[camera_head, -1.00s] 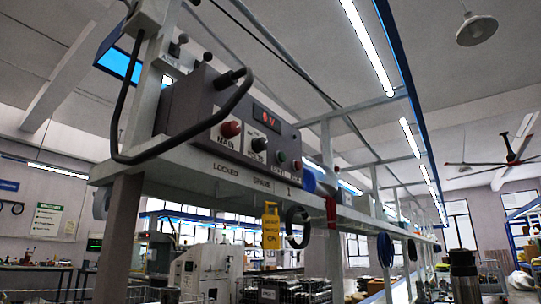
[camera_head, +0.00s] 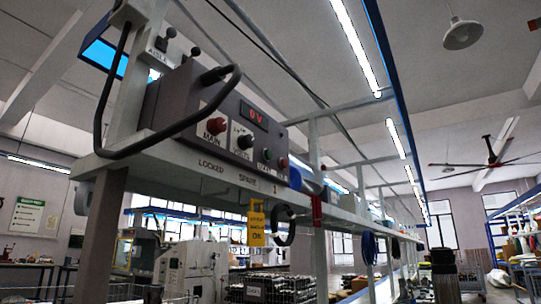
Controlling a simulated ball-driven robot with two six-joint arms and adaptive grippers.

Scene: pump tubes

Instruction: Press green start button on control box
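The dark grey control box (camera_head: 178,97) sits on a white shelf ledge in the upper middle of the head view, seen from below. Its sloped front carries a red MAIN button (camera_head: 222,123), a black VOLTS knob (camera_head: 245,141), a small green button (camera_head: 267,154) and another red button (camera_head: 283,162) at the right end. A red-lit display (camera_head: 253,115) above them reads 0 V. The green button's face is small and dark. Neither of my grippers is in view, and nothing touches the box front.
A thick black cable (camera_head: 99,115) loops at the box's left. The white ledge (camera_head: 178,154) runs rightward, with a yellow tag (camera_head: 257,224) and a black ring (camera_head: 284,224) hanging below it. A dark cylinder (camera_head: 444,280) stands at lower right. A blue-edged overhead frame (camera_head: 396,95) crosses above.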

